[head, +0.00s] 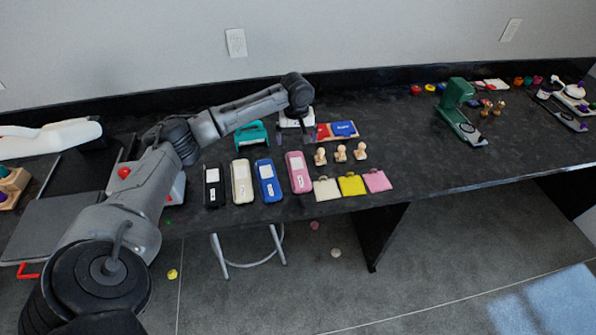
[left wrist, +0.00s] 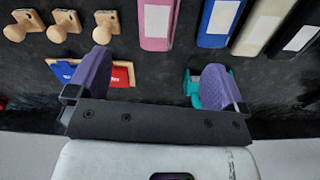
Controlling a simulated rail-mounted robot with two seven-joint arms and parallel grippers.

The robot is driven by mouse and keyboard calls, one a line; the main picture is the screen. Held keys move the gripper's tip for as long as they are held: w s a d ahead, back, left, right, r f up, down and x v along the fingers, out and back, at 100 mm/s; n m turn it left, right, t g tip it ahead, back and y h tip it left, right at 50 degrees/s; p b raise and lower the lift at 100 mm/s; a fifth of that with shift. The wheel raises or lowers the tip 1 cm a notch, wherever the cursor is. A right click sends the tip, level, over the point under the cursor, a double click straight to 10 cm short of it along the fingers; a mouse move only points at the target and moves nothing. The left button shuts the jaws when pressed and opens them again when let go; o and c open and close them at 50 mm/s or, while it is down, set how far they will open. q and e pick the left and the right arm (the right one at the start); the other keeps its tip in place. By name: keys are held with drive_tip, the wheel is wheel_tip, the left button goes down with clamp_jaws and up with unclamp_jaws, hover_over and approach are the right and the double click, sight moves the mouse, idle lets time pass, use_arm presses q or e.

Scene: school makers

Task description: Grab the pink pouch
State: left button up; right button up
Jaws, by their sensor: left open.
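A long pink pouch (head: 293,163) with a white label lies at the right end of a row of similar pouches near the table's front edge. In the left wrist view its pink end (left wrist: 155,44) shows at top centre, ahead of the fingers. My left gripper (head: 294,135) is over the table just behind this pouch, partly hidden by its own arm. In the left wrist view the gripper's purple-padded fingers (left wrist: 158,66) stand wide apart with nothing between them. A small square pink case (head: 376,181) with a handle lies farther right. My right gripper is not visible.
Black (head: 212,187), cream (head: 242,182) and blue (head: 268,181) pouches lie left of the pink one. Wooden stamps (head: 340,153) stand to its right. A teal tool (head: 251,135) and a red-blue box (head: 338,131) flank the gripper.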

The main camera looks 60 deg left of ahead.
use_arm(q)
drive_tip(key=n+b, duration=0.1)
drive_tip(key=b, duration=0.1)
hover_over(298, 169)
drive_tip(key=f, duration=0.8)
drive_tip(key=shift+s+a+f, duration=0.15)
drive_tip(key=shift+a+f, duration=0.05)
drive_tip(key=shift+f, duration=0.15)
drive_tip(key=shift+d+f+b, duration=0.15)
drive_tip(key=shift+f+b, duration=1.25)
drive_tip(key=shift+f, duration=1.2)
drive_tip(key=shift+c, duration=0.4)
drive_tip(key=c, duration=0.9)
